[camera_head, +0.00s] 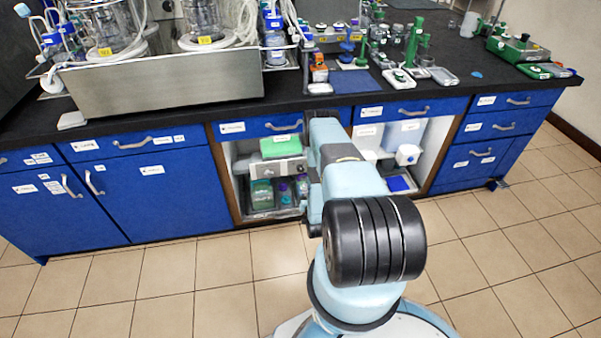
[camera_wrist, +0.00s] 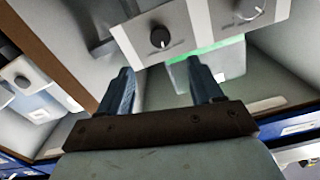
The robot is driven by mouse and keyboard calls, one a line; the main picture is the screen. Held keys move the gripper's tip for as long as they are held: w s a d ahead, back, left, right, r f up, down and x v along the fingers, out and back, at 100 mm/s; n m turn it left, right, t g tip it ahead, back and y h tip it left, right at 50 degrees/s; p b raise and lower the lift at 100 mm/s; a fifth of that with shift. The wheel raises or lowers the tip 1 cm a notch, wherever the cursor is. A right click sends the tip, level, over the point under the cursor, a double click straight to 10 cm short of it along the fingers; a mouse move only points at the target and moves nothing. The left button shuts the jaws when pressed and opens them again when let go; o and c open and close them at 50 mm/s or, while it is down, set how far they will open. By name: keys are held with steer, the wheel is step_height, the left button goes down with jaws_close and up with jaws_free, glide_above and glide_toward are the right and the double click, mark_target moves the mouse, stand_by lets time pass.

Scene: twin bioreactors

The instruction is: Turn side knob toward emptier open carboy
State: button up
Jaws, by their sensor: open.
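In the wrist view, my gripper (camera_wrist: 160,70) is open, with two dark blue fingers apart and nothing between them. A round black knob (camera_wrist: 159,38) on a pale panel (camera_wrist: 190,22) lies just beyond the fingertips, roughly between them, and appears untouched. A second knob (camera_wrist: 250,9) sits on the panel's right part. A third dark knob (camera_wrist: 22,82) is on a white box at the left. In the head view, the panelled unit (camera_head: 277,169) stands in the open cabinet below a green-topped box (camera_head: 281,146). My arm hides the gripper there. No carboy liquid level can be read clearly.
Cabinet side walls (camera_head: 229,180) and the counter (camera_head: 190,114) enclose the opening around my arm. A white box with a dial (camera_head: 408,154) stands in the right half. The tiled floor (camera_head: 170,290) is clear.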

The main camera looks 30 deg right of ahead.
mark_target(303, 170)
steer(key=x, duration=1.1)
steer(key=shift+w, duration=0.1)
steer(key=c, duration=1)
steer(key=shift+d, duration=0.35)
steer(key=shift+c, duration=0.3)
steer(key=shift+a, duration=0.2)
steer(key=m, duration=0.4)
steer(key=shift+d+f+m, duration=0.1)
steer(key=shift+m, duration=0.3)
steer(key=shift+d+m, duration=0.1)
steer(key=shift+m, duration=2)
